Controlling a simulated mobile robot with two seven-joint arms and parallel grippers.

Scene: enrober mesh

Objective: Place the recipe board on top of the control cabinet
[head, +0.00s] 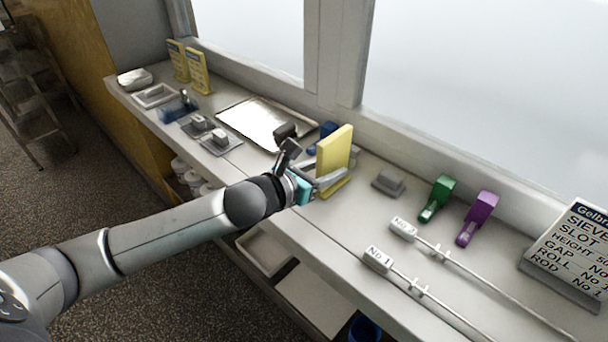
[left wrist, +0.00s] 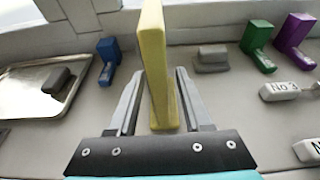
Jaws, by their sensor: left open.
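A yellow upright board (head: 335,150) stands on its foot on the bench, seen nearly edge-on, so its face cannot be read. It also shows in the left wrist view (left wrist: 153,60). My left gripper (head: 325,180) is open, with one finger on each side of this board; in the left wrist view (left wrist: 158,95) a gap shows at the left finger. I cannot tell for sure which board is the recipe board. No control cabinet can be clearly identified.
Two yellow cards (head: 198,72) stand at the far left. A metal tray (head: 262,122) with a dark block lies left of the gripper. A grey block (head: 388,182), green (head: 437,198) and purple (head: 478,217) pieces and two labelled rods (head: 455,265) lie to the right.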

